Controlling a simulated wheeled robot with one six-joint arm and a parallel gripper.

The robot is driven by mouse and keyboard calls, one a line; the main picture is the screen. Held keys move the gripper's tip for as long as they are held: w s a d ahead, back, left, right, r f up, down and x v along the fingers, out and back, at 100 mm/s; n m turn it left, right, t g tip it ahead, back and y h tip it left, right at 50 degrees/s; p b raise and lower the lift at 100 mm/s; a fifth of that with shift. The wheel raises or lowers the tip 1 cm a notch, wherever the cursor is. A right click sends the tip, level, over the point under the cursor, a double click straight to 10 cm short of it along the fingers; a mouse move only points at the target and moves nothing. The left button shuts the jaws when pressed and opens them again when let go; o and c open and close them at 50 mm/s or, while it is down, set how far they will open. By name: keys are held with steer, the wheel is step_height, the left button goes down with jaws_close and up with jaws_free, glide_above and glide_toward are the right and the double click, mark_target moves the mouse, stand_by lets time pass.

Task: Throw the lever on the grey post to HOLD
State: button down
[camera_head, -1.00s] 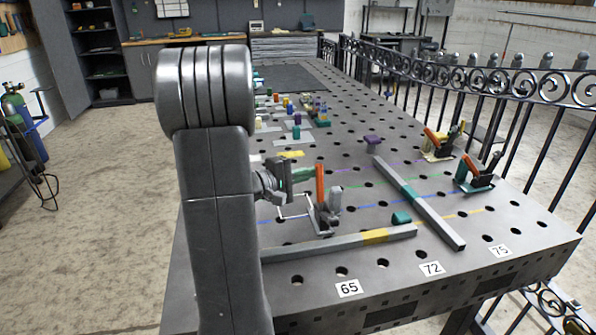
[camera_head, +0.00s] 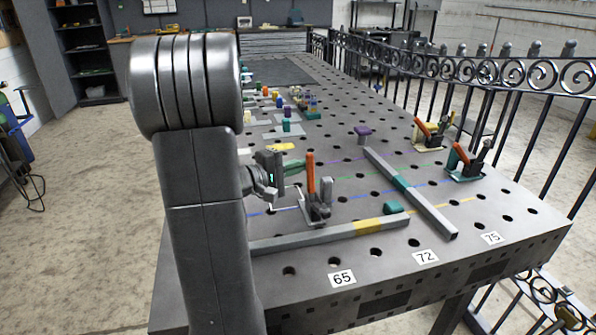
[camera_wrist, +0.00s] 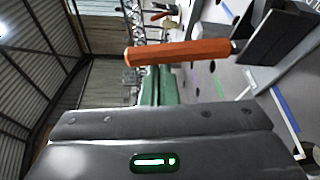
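The lever is an orange handle (camera_head: 311,173) standing upright on a small metal clamp beside a short grey post (camera_head: 326,188), on the near part of the table. My gripper (camera_head: 301,165) is just left of the handle, with its green fingers pointing at it. In the wrist view, the orange handle (camera_wrist: 178,53) lies across the picture just beyond the green fingers (camera_wrist: 157,84), which appear together with nothing between them. I cannot tell if they touch the handle. The HOLD marking is not legible.
Two similar orange-handled clamps stand farther right, one on a yellowish base (camera_head: 430,134) and one with a teal post (camera_head: 465,162). A grey bar with a yellow band (camera_head: 330,234) lies in front, and another bar (camera_head: 412,190) lies to the right. A black railing (camera_head: 480,75) runs behind.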

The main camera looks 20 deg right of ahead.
steer(key=shift+s+f+b, duration=0.15)
steer(key=shift+s+b, duration=0.05)
steer(key=shift+b, duration=0.55)
steer(key=s+m+h+b, duration=0.1)
steer(key=s+m+b, duration=0.1)
steer(key=b, duration=0.6)
steer(key=shift+s+m+b, duration=0.1)
steer(key=shift+m+b, duration=0.3)
steer(key=shift+m, duration=0.1)
steer(key=shift+s+a+r+m+b, duration=0.1)
steer(key=shift+s+r+m+b, duration=0.1)
steer(key=shift+s+b, duration=0.55)
steer(key=shift+s+r+m+b, duration=0.2)
steer(key=shift+b, duration=0.95)
steer(key=p+v, duration=0.1)
steer(key=v, duration=1.2)
steer(key=shift+s+a+f, duration=0.15)
steer(key=shift+s+a, duration=0.05)
steer(key=shift+a, duration=0.2)
